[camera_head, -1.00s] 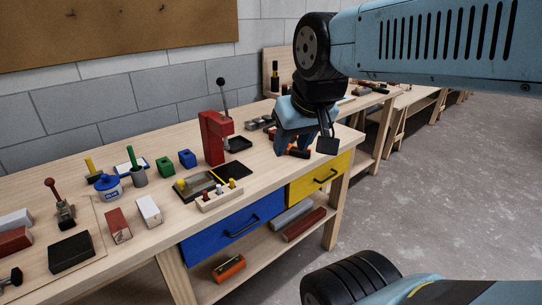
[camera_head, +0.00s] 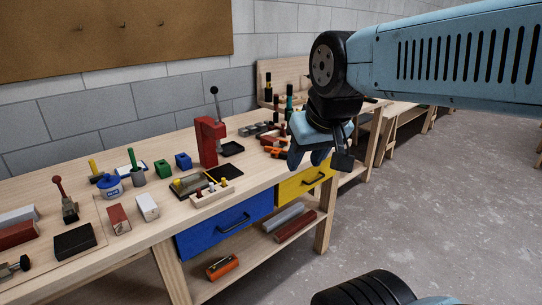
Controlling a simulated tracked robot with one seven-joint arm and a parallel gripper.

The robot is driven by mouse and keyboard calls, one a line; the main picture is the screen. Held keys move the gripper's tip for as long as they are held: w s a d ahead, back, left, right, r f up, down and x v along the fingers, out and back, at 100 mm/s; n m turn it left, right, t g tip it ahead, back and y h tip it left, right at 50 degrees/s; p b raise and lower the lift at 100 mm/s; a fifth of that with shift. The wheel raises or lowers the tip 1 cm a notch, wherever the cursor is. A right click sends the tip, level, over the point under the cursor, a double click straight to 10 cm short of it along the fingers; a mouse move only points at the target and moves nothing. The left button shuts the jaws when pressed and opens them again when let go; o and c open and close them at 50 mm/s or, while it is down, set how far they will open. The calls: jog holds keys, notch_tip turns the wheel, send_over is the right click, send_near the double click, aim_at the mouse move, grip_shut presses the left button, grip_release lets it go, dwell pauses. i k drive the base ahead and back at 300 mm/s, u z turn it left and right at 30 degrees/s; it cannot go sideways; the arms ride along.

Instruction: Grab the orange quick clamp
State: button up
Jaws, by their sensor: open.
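What looks like the orange quick clamp (camera_head: 277,153), orange with dark parts, lies on the right end of the workbench, below the drawer-side edge of a group of tools. It is small in this view, and its right end is close to my gripper's outline, so its full shape is hard to tell. My gripper (camera_head: 309,160), with blue fingers pointing down, is open and empty. It appears just to the right of the clamp, over the bench's right end. I cannot tell its height or whether it touches anything.
A red press (camera_head: 208,143) with a tall lever stands left of the clamp. Dark and red tools (camera_head: 262,130) lie behind it. A small wooden holder (camera_head: 212,195) sits near the front edge. An orange toolbox (camera_head: 222,267) is on the lower shelf. Open floor lies right.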

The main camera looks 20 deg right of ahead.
aim_at(279, 154)
jog(key=z, duration=0.05)
jog(key=i, duration=0.9)
jog(key=u, duration=0.1)
